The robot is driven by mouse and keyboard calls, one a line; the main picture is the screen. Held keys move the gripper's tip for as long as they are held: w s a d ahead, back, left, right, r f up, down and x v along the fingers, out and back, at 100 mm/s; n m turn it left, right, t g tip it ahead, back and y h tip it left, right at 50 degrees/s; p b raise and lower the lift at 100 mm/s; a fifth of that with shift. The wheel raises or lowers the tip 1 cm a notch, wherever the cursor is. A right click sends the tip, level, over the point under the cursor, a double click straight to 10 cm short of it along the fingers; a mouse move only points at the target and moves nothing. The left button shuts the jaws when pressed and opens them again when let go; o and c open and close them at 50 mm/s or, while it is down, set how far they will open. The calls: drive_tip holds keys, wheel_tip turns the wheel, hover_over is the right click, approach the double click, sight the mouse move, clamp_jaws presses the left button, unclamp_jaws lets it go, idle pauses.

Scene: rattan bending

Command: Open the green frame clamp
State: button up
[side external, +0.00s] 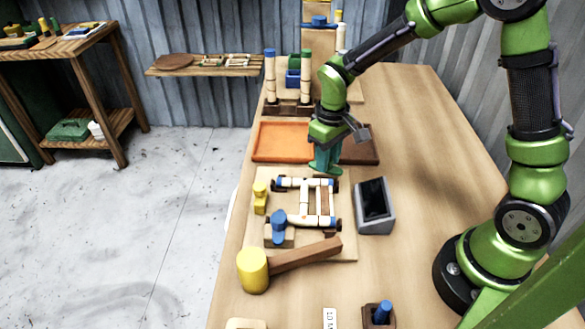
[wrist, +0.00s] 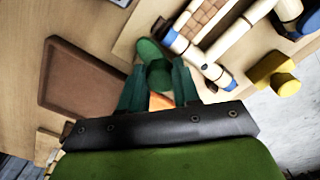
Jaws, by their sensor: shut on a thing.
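The green frame clamp (wrist: 150,50) shows in the wrist view as a rounded green piece beside one end of the rattan frame. My gripper (wrist: 157,80) is shut on it, with one teal finger on each side. In the side view my gripper (side external: 325,165) points down at the far edge of the frame board, and its fingers largely hide the clamp. The rattan frame (side external: 304,198) of pale poles with blue ends lies on a wooden board (side external: 343,247). A blue clamp (side external: 279,226) sits at its near left corner.
A yellow-headed mallet (side external: 253,270) lies in front of the frame. A yellow block (side external: 260,197) stands left of it, and a grey box with a dark top (side external: 374,205) stands right. An orange tray (side external: 282,141) and a brown tray (wrist: 85,78) lie beyond my gripper.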

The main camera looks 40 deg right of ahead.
sight(332, 171)
drive_tip(key=shift+d+r+n, duration=0.1)
drive_tip(key=shift+n, duration=1.9)
drive_tip(key=shift+w, duration=0.1)
drive_tip(key=o, duration=1.1)
drive_tip(key=shift+c, duration=0.2)
wheel_tip(332, 171, up, 17)
drive_tip(key=s+a+r+m+t+y, duration=0.1)
drive_tip(key=s+m+t, duration=0.6)
drive_tip(key=s, duration=0.8)
drive_tip(key=shift+m+y, duration=0.5)
drive_tip(key=shift+m, duration=0.2)
